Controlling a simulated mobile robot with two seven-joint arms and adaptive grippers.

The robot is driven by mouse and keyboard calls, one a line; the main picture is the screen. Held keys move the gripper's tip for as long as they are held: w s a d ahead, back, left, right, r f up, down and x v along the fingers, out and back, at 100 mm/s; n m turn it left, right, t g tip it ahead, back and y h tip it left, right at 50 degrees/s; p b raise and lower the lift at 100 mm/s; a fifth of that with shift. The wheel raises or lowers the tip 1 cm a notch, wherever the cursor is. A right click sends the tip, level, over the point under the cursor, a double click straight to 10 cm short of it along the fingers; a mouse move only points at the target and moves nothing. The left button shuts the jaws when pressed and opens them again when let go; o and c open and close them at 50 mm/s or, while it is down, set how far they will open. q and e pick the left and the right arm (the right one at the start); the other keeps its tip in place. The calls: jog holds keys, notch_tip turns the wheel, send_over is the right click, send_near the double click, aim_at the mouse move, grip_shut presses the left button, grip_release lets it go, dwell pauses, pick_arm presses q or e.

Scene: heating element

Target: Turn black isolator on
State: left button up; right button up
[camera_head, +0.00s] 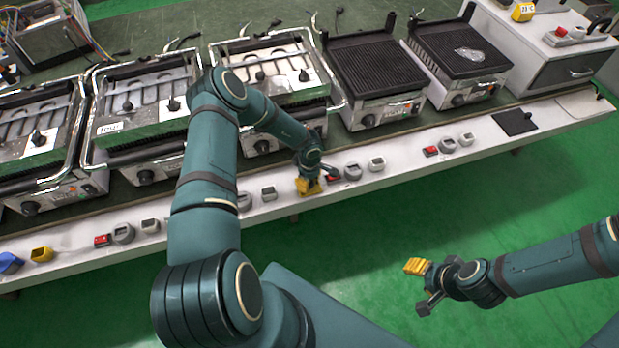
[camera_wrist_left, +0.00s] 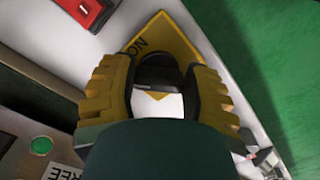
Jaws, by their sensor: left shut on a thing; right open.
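The black isolator (camera_wrist_left: 158,72) shows in the left wrist view as a dark knob between my left gripper's two yellow fingers. It sits on a yellow plate (camera_wrist_left: 172,32) marked "ON" on its left side. My left gripper (camera_wrist_left: 158,85) is shut on the black isolator, and the fingers hide much of it. In the head view my left gripper (camera_head: 308,186) is at the front ledge of the bench, where it hides the isolator. My right gripper (camera_head: 422,285) is open and empty, over the green floor at the lower right.
A red switch (camera_wrist_left: 90,10) is close by the yellow plate; it also shows in the head view (camera_head: 333,176). Grey sockets (camera_head: 353,171) and other switches line the white ledge. Several grills (camera_head: 375,66) stand behind it. The green floor (camera_head: 400,220) in front is clear.

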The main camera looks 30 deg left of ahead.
pick_arm(q)
jog(key=m, duration=0.3)
jog(key=shift+m, duration=0.4)
jog(key=shift+s+m+p, duration=0.15)
jog(key=shift+m+p, duration=0.15)
jog(key=shift+m, duration=1.6)
jog(key=o, duration=1.2)
